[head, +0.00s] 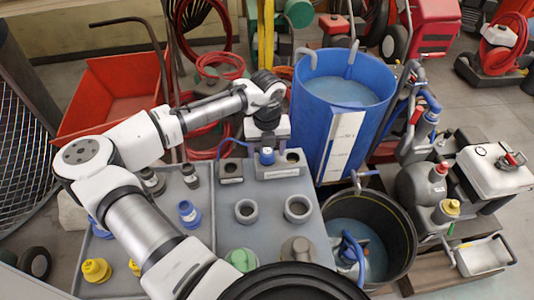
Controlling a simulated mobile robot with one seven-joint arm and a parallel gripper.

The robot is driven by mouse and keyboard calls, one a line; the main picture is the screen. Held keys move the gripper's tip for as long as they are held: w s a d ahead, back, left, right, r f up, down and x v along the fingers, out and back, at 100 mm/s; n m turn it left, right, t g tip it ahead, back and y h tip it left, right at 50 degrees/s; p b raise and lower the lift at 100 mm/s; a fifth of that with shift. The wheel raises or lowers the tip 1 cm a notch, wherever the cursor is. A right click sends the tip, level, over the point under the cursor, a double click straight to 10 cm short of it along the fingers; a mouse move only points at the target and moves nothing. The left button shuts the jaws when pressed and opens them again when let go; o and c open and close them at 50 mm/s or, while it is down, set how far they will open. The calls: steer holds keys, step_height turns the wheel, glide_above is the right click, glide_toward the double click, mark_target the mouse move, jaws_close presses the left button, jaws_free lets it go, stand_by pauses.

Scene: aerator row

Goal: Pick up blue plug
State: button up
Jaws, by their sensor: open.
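A blue plug (266,156) sits at a grey block (282,173) on the grey bench top, right below my gripper (267,143). My gripper points down over it and is open. The fingertips are small here, and I cannot tell whether they are around the plug or just above it. A second blue plug-like piece (188,212) stands on the bench left of the middle. Another blue piece (100,228) is partly hidden behind my arm.
Grey rings (298,208), a green cap (242,260) and yellow caps (96,270) are on the bench. A tall blue barrel (380,75) stands behind right, a black tub (404,230) at the right edge. A red cart (120,82) stands behind left.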

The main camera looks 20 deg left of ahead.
steer(key=shift+f, duration=0.95)
steer(key=shift+c, duration=0.3)
steer(key=c, duration=1.1)
steer(key=shift+r, duration=0.15)
